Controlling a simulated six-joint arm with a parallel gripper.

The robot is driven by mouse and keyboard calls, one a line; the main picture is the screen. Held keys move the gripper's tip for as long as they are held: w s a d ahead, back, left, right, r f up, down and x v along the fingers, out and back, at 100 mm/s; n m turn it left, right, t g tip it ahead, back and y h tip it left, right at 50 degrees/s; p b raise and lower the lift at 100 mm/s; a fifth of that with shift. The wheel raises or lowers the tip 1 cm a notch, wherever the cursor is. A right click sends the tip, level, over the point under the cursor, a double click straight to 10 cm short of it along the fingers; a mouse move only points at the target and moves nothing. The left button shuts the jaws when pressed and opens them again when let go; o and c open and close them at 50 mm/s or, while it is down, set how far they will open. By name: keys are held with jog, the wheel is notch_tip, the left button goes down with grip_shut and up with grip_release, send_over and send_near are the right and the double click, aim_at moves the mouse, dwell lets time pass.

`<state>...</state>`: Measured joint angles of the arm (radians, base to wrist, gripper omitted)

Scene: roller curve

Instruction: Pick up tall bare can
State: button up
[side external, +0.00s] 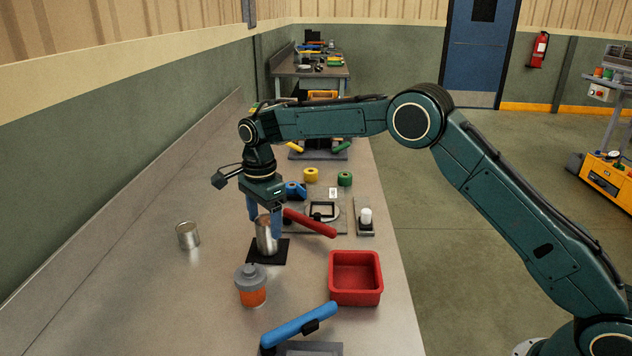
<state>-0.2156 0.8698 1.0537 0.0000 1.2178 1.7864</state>
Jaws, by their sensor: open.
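A tall bare metal can (266,236) stands upright on a black square mat (283,252) in the middle of the bench. My gripper (264,228) points down over it, with one blue finger at the left of the can and the other at its right. The fingers are open, and the can's upper part is between them in this view. I cannot tell whether either finger touches the can. A shorter bare can (188,235) stands alone to the left.
An orange can with a grey top (251,286) stands in front of the mat. A red bin (355,297) is to the right. A red handle (310,223) reaches close to the right finger. A blue handle (298,326) lies at the front. The bench left of the mat is mostly clear.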

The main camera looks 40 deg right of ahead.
aim_at(267, 238)
jog(key=shift+f, duration=0.35)
jog(key=shift+s+d+f, duration=0.1)
jog(key=shift+f, duration=2.35)
jog(key=shift+c, duration=0.4)
jog(key=c, duration=1.1)
